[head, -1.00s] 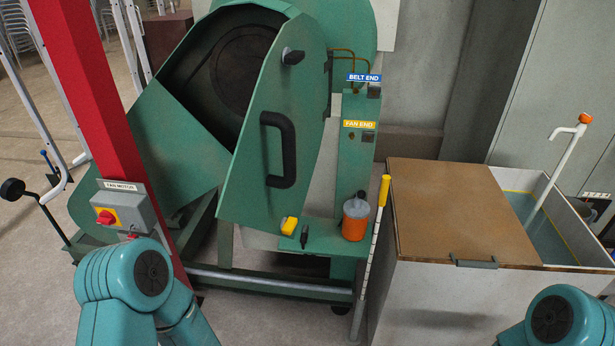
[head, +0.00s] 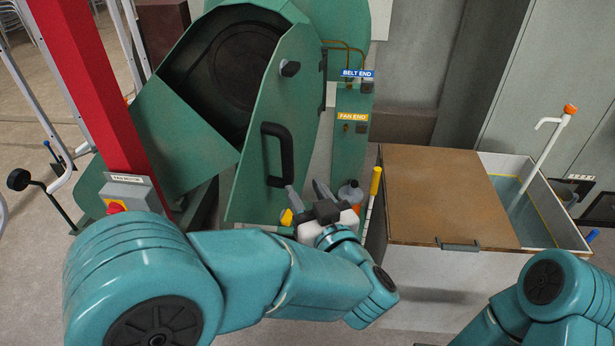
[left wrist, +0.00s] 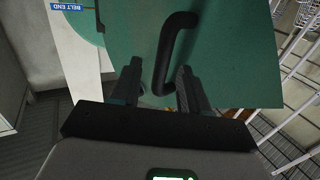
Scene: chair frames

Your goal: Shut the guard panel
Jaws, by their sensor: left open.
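The green guard panel (head: 250,190) stands swung out from the dark round opening of the machine, with a gap on its left. Its black bar handle (head: 289,156) faces me. My left gripper (head: 308,193) is open and empty, just below and right of the handle in the head view. In the left wrist view the panel (left wrist: 235,55) fills the upper middle, and the lower part of the handle (left wrist: 162,75) shows between the open fingers (left wrist: 160,82). I cannot tell whether the fingers touch it. My right gripper is out of view; only my right arm shows.
A red post (head: 92,90) with the fan motor switch box (head: 130,193) stands at left. A brown-lidded tank (head: 440,195) stands further right.

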